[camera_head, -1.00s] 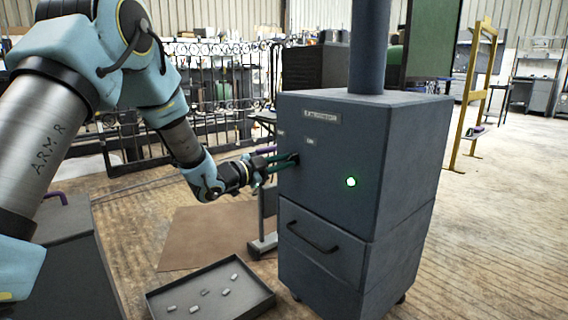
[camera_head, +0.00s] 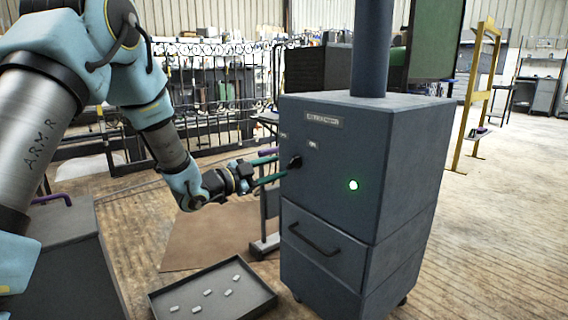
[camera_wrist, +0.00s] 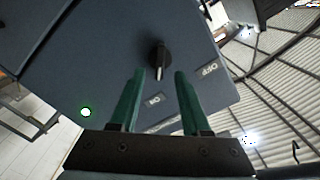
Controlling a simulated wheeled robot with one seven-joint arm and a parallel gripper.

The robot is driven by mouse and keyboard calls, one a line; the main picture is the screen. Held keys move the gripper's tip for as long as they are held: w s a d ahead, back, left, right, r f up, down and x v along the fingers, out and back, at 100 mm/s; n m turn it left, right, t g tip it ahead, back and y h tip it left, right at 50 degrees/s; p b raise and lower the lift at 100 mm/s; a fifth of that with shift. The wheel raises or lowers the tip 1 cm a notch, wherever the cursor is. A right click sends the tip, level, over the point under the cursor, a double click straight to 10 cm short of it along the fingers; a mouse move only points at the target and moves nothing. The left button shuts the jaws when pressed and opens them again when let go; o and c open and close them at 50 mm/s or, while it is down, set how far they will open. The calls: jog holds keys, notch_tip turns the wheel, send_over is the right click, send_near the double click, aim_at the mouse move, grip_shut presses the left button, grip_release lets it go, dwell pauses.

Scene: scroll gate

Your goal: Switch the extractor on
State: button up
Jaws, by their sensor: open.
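The extractor (camera_head: 330,190) is a dark blue-grey cabinet with a pipe on top. A black knob (camera_head: 295,162) sits on its upper front, and it also shows in the wrist view (camera_wrist: 160,54). There its pale-tipped pointer faces roughly toward the ON label (camera_wrist: 153,100), with the OFF label (camera_wrist: 210,69) to the right. A round green lamp (camera_head: 353,185) on the front is lit. My gripper (camera_head: 281,164) is open in front of the knob. In the wrist view its green fingers stand apart with nothing between them, short of the knob.
A drawer with a black handle (camera_head: 313,240) is below the panel. A shallow tray (camera_head: 262,298) with several small pieces lies on the floor. A grey cabinet (camera_head: 70,250) stands at left, and a yellow frame (camera_head: 474,100) at right.

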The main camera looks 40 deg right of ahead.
jog(key=a+p, duration=0.1)
jog(key=a, duration=0.5)
jog(key=shift+w+a, duration=0.15)
jog(key=shift+a, duration=0.1)
jog(key=w+a+n+t+y, duration=0.4)
jog(key=w+a+n+t, duration=0.2)
jog(key=w+a, duration=0.35)
jog(key=w+a+f+n+t+y+p, duration=0.1)
jog(key=w+a+n+t+y, duration=0.2)
jog(key=a, duration=0.5)
jog(key=w+a+f+n+y, duration=0.2)
jog(key=a+n+y, duration=0.3)
jog(key=a, duration=0.3)
jog(key=s+a+f+n+g+y, duration=0.1)
jog(key=s+a+n+g+y, duration=0.2)
jog(key=s+a+n, duration=0.6)
jog(key=s+a+n+g+y, duration=0.25)
jog(key=s+a, duration=0.35)
jog(key=a, duration=0.7)
jog(key=w+p+v, duration=0.3)
jog(key=p+v, duration=1.5)
jog(key=p, duration=0.1)
jog(key=w+d+r+p+v, duration=0.1)
jog(key=w+p+v, duration=0.2)
jog(key=p+v, duration=1.6)
jog(key=shift+d+r+g+p, duration=0.25)
jog(key=shift+r+g+p, duration=0.05)
jog(key=shift+g+p, duration=0.15)
